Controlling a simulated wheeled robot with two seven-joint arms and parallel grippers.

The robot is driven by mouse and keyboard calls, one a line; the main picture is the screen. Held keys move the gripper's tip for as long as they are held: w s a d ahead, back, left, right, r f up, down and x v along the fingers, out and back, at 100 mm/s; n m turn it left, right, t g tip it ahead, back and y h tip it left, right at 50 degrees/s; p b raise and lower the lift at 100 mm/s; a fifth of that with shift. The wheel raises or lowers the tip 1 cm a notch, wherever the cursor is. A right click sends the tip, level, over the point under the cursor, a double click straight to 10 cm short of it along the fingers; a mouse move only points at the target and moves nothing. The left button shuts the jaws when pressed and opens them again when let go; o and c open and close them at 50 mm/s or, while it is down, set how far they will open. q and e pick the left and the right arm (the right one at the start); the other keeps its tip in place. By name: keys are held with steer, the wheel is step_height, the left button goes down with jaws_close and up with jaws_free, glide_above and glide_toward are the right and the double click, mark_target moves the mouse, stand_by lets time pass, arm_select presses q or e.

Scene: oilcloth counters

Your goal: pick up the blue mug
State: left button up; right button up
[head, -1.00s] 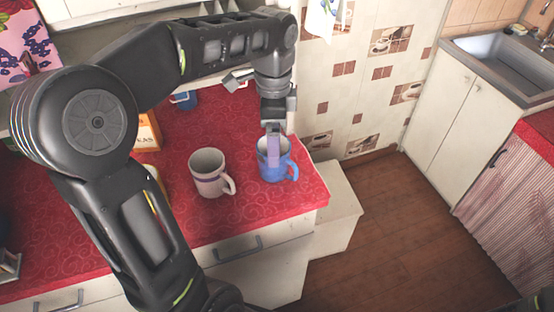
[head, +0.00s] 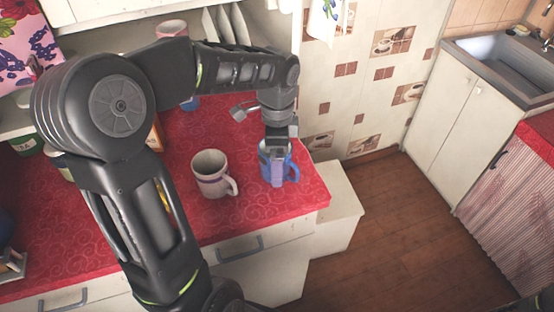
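The blue mug (head: 265,167) stands upright near the right end of the red counter, its handle to the right. My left gripper (head: 277,172) points down at the mug from above. One finger shows in front of the mug's near side. The other finger is hidden, so I cannot tell whether the gripper is open or shut on the mug. The mug seems to rest on the counter. My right gripper is not in view.
The red counter (head: 235,208) ends in an edge at the right. Plates (head: 232,22) stand on the shelf behind. A tiled wall (head: 350,85) is at the back.

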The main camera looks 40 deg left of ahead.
arm_select(q)
steer(key=shift+f, duration=0.8)
steer(key=c, duration=1.8)
steer(key=shift+r, duration=0.15)
step_height(320, 180, up, 18)
steer(key=p, duration=0.5)
